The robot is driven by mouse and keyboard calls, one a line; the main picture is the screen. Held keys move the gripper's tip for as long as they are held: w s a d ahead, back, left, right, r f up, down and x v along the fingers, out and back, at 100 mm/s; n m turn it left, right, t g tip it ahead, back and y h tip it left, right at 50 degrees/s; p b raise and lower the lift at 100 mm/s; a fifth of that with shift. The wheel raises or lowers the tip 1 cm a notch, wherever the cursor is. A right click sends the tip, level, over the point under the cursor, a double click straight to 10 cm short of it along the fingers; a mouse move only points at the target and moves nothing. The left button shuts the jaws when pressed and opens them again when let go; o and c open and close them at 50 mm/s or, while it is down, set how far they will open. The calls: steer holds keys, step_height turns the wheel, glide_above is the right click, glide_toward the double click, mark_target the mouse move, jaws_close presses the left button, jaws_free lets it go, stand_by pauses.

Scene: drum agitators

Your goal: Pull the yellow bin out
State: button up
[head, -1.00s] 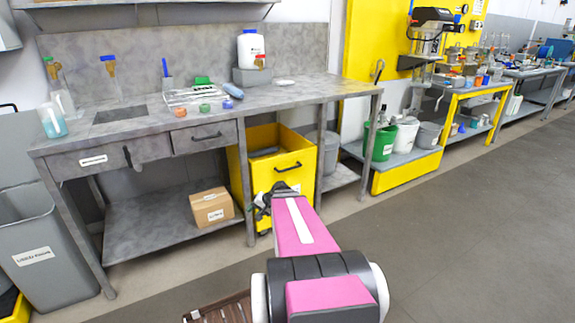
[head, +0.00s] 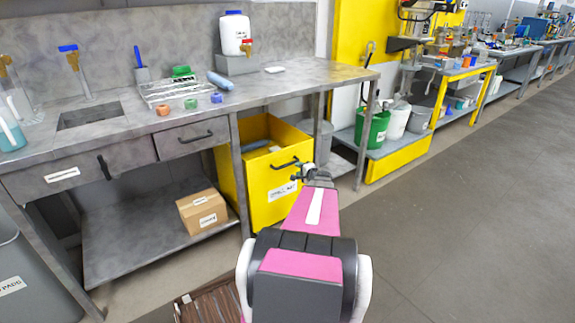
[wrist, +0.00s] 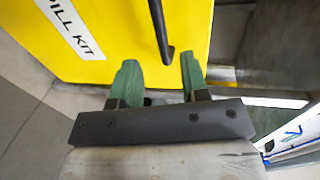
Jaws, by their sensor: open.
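The yellow bin (head: 262,205) stands under the grey workbench, open at the top, with a black handle (head: 286,163) on its front and a white spill kit label below the handle. My gripper (head: 303,171) is close to the right end of the handle in the head view. In the wrist view the yellow front (wrist: 115,40) fills the upper part. The dark handle bar (wrist: 161,30) points down toward the gap between the green fingertips (wrist: 158,72). The fingers are apart with nothing between them. Whether they touch the handle cannot be told.
The workbench (head: 330,80) has a leg (head: 241,180) just left of the bin. A cardboard box (head: 203,212) lies on the lower shelf at left. The floor (head: 450,220) at right is clear.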

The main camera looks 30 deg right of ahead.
mark_target(289, 164)
steer(key=x, duration=0.9)
steer(key=shift+w+a+f, duration=0.1)
steer(key=shift+w, duration=0.1)
jaws_close()
steer(key=shift+s, duration=0.1)
